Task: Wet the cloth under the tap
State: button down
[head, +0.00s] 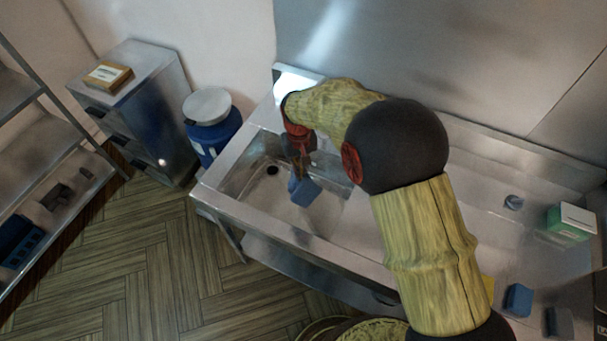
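A blue cloth (305,191) hangs at the end of my gripper (297,172), low over the right part of the sink basin (250,196). My gripper points down and its fingers are small and dark here, but they appear closed at the top of the cloth. The basin is steel, with a dark round drain (272,170) left of the cloth. I cannot make out the tap; my arm covers the area behind the basin. No running water can be made out.
A blue drum (212,130) with a grey lid stands left of the sink. A steel cabinet (150,110) is further left. On the right counter are a green-and-white box (571,222) and a blue sponge-like block (518,299). The wooden floor at left is clear.

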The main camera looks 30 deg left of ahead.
jog(key=shift+w+a+r+y, duration=0.3)
jog(key=shift+w+a+r, duration=0.35)
jog(key=shift+a+r, duration=0.15)
jog(key=s+d+f, duration=0.1)
jog(key=s+d, duration=0.4)
jog(key=shift+s+d+f, duration=0.15)
jog(key=shift+f, duration=0.2)
dwell(0.4)
